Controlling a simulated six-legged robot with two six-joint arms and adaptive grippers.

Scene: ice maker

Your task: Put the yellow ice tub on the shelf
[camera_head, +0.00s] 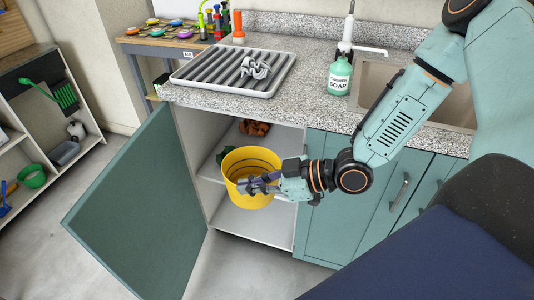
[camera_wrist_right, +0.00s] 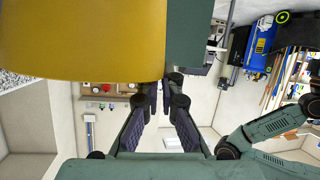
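The yellow ice tub (camera_head: 235,162) is roughly upright at the open cabinet, overlapping the middle shelf (camera_head: 210,168) in the head view. It fills the upper left of the right wrist view (camera_wrist_right: 80,40). My right gripper (camera_head: 250,184) is at the tub's near right rim, with its fingers nearly together and apparently pinching the wall. The fingertips (camera_wrist_right: 164,88) show at the tub's edge in the wrist view. The tub's underside is hidden, so I cannot tell whether it touches the shelf. My left gripper is not in view.
The teal cabinet door (camera_head: 140,205) stands wide open on the left. A brown object (camera_head: 254,128) and a dark green object (camera_head: 226,153) are inside the cabinet. A grey ridged tray (camera_head: 212,72) and a soap bottle (camera_head: 340,75) stand on the counter above.

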